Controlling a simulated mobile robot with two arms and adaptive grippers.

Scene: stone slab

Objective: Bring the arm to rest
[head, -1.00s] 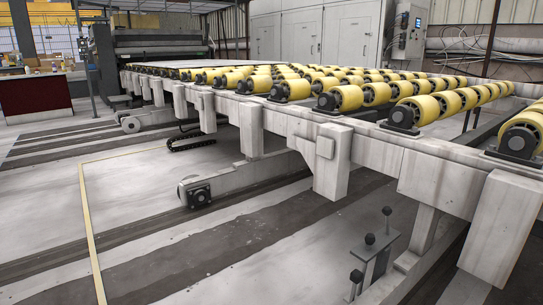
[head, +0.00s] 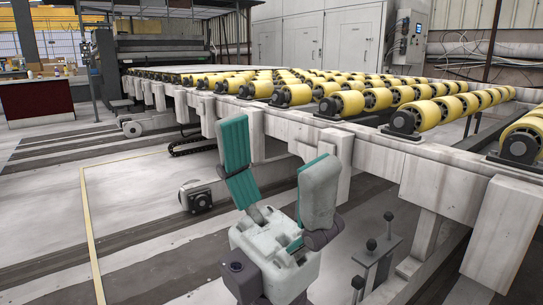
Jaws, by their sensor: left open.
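My left gripper (head: 276,155) shows in the lower middle of the head view, with its two fingers pointing up. The fingers are grey with teal pads and stand wide apart. The gripper is open and nothing is between the fingers. In the picture it overlaps the near side of the roller conveyor; I cannot tell whether it touches the frame. My right gripper is not in view.
A long conveyor (head: 432,185) with yellow rollers (head: 342,104) crosses the view. Levers (head: 372,252) stand at the lower right. A dark red counter (head: 36,100) is at the far left. The floor (head: 140,215) at the left is clear.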

